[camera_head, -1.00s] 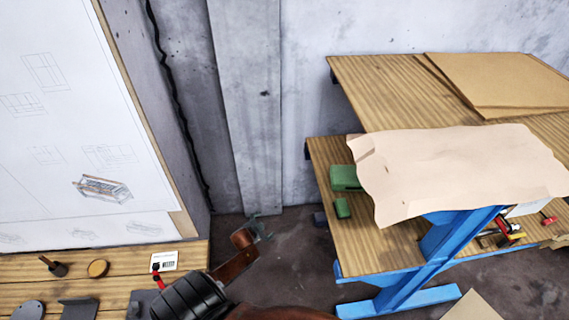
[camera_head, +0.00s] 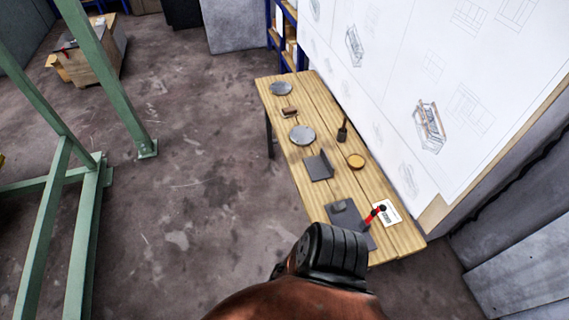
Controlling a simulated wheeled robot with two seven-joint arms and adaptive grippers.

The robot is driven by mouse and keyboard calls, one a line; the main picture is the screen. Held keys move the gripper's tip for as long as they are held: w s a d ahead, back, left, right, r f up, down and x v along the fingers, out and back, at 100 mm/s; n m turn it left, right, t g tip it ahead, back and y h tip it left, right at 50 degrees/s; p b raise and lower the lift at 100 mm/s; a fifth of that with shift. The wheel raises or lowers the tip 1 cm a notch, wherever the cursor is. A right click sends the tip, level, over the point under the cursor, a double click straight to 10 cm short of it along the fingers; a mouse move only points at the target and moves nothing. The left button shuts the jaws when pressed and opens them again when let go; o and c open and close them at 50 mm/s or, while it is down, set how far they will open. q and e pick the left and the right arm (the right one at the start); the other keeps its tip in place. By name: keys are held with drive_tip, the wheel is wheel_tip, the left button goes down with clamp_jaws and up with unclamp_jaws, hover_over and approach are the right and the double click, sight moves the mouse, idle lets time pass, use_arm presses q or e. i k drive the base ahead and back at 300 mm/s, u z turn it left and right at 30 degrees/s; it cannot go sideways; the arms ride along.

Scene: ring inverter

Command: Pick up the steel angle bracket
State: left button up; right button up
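A dark grey bent metal piece that looks like the steel angle bracket (camera_head: 318,167) rests on the wooden bench, about midway along its length. It has a flat plate and what looks like a raised edge. Nothing touches it. Part of my own arm, black and brown, fills the bottom middle of the view and overlaps the bench's near end. Neither gripper shows.
The wooden bench (camera_head: 285,147) also holds round metal discs (camera_head: 302,135), a dark peg-like piece (camera_head: 342,130), a yellowish disc (camera_head: 356,160), a grey plate (camera_head: 352,228), a red tool (camera_head: 373,213) and a white card (camera_head: 388,213). Floor left of it is open. A green frame (camera_head: 110,75) stands left.

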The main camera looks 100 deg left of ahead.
sight(319, 167)
drive_tip(key=u, duration=2.35)
drive_tip(key=k, duration=0.3)
drive_tip(key=u, duration=0.35)
